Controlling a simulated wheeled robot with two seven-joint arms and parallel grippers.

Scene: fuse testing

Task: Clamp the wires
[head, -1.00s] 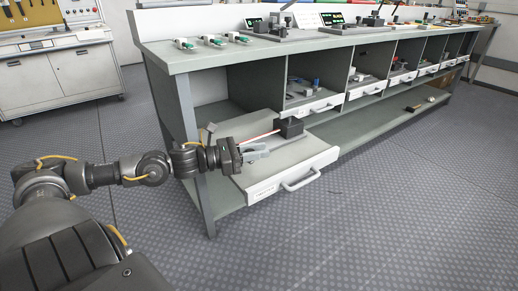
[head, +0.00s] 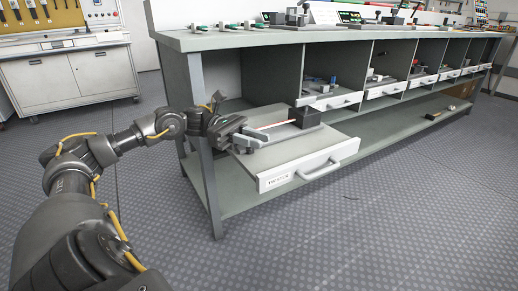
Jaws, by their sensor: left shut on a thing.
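The thin red and pale wires (head: 277,124) lie over the pulled-out drawer labelled TWISTER (head: 300,160). Their right end meets a dark block (head: 308,117) on the drawer. Their left end reaches my left gripper (head: 246,143), which is shut at the drawer's left side. The fingers hide the wire end, and the exact grip is hard to make out. A dark lever-like part (head: 216,98) stands up just behind the gripper. A bit of green shows beside the gripper. My right gripper is not in view.
The grey workbench (head: 290,38) carries green-and-white pieces (head: 232,26) and devices on top. Open compartments with small tools run right beneath it. The drawer's handle (head: 318,170) sticks out in front. The floor (head: 380,230) is clear.

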